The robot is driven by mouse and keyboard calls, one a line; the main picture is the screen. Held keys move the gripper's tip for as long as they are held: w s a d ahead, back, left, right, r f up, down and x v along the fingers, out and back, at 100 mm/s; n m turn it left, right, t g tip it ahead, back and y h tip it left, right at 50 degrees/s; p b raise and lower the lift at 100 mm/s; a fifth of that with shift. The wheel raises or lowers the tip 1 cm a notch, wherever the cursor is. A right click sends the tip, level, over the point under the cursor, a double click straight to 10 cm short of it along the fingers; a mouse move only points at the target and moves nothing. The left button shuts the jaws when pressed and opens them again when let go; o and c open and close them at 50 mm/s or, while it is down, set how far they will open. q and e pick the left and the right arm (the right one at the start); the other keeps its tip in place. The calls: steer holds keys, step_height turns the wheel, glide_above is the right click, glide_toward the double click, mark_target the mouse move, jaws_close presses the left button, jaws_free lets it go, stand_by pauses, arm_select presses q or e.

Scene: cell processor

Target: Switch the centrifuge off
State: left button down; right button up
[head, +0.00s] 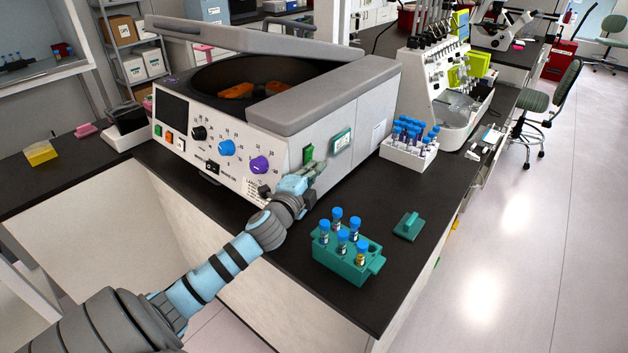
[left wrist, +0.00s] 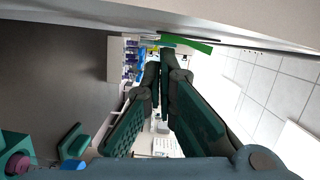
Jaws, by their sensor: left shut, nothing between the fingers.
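The centrifuge (head: 240,122) stands on the black bench with its grey lid (head: 250,38) raised. Orange buckets (head: 236,90) show in its bowl. Its front has a dark screen, knobs and a black switch (head: 211,167). On its right side wall is a green rocker switch (head: 308,154). My left gripper (head: 316,170) is shut and empty, close to that side wall, just below and in front of the green switch. In the left wrist view the closed fingertips (left wrist: 167,58) are beside a green part (left wrist: 190,43) on the wall; I cannot tell whether they touch.
A teal rack (head: 340,267) with several blue-capped tubes and a small teal block (head: 409,226) lie right of my left arm. A white rack (head: 402,157) of tubes stands behind them. A green-framed panel (head: 341,140) is right of the green switch. The right front bench corner is bare.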

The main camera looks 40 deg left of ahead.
arm_select(q)
steer(key=s+d, duration=0.6)
steer(key=s, duration=0.3)
steer(key=shift+s, duration=0.25)
steer(key=shift+d, duration=0.1)
